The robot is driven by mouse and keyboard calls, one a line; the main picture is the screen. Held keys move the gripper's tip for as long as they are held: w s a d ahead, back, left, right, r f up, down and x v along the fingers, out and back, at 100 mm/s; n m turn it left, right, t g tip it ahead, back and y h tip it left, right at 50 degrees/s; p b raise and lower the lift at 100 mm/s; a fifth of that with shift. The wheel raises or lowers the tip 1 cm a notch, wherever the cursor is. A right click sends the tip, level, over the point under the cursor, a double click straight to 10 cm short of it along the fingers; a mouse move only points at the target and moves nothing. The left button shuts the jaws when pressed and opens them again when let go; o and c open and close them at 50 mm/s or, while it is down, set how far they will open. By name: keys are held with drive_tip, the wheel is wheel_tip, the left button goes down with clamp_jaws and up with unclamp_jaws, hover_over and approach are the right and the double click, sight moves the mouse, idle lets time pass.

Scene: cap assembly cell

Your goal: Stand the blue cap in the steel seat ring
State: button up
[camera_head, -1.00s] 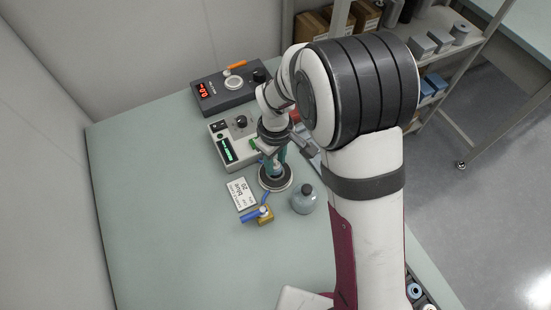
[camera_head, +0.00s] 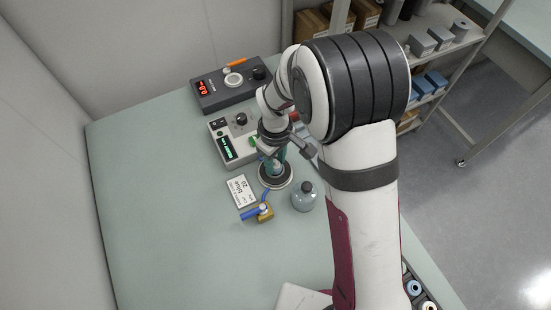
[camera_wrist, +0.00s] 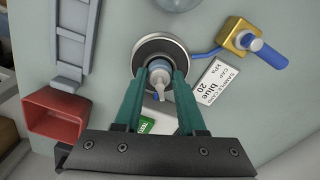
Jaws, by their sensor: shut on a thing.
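The blue cap (camera_wrist: 159,73) is pale blue and sits between the green fingertips of my gripper (camera_wrist: 158,78) in the wrist view. My gripper is shut on it. The steel seat ring (camera_wrist: 147,47) has a bright rim on a dark round base, and the cap overlaps its opening in this view. In the head view the ring (camera_head: 263,181) stands on the table, with my gripper (camera_head: 272,158) directly over it. Whether the cap rests in the ring or hovers just above it, I cannot tell.
A white card (camera_head: 240,191) reading "blue 20" and a brass block with a blue lever (camera_head: 265,213) lie left of and below the ring. A grey round bottle (camera_head: 304,198) stands close on its right. Behind are a light meter box (camera_head: 224,147) and a dark control box (camera_head: 222,95).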

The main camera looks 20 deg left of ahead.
drive_tip(key=shift+f, duration=0.1)
idle(0.3)
drive_tip(key=o, duration=0.9)
drive_tip(key=shift+r, duration=3.5)
